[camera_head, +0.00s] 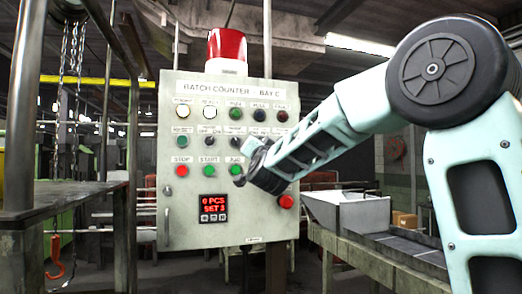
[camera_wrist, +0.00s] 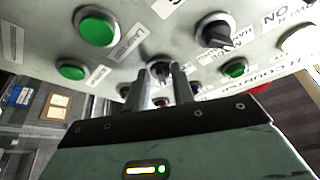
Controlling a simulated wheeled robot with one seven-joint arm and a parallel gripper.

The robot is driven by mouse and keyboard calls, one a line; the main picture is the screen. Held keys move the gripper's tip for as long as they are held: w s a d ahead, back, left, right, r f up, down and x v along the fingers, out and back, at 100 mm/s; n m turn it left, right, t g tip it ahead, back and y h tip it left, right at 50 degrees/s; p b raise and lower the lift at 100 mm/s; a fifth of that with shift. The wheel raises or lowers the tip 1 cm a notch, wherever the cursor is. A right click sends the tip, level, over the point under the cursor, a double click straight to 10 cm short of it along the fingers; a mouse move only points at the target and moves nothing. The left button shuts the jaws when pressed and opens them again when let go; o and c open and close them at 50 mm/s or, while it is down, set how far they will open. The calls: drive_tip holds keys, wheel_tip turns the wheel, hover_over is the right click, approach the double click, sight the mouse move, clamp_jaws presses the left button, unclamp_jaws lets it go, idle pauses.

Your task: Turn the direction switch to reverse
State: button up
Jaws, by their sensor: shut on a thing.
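My gripper (camera_head: 243,178) reaches in from the right to the front of the grey control panel (camera_head: 180,220), at its lower middle. In the wrist view my gripper (camera_wrist: 166,78) has its two fingers closed around a dark selector switch knob (camera_wrist: 160,67). The fingers hide most of the knob, so its pointing direction cannot be read. Its label is not legible, so I cannot confirm from lettering that it is the direction switch. My arm covers part of the panel's right side.
Another black selector switch (camera_wrist: 214,31) is nearby, with green buttons (camera_wrist: 98,27) to the left. A red display (camera_head: 213,207) reads "0 PCS SET 3". A red button (camera_head: 286,201) sits at lower right. A red beacon (camera_head: 227,48) tops the panel. A metal chute (camera_head: 345,212) stands at right.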

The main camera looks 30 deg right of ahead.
idle(0.3)
drive_tip(key=o, duration=1)
drive_tip(key=shift+c, duration=0.2)
drive_tip(key=b+v, duration=0.5)
drive_tip(key=v, duration=1.2)
drive_tip(key=shift+s+f, duration=0.1)
drive_tip(key=shift+s, duration=0.05)
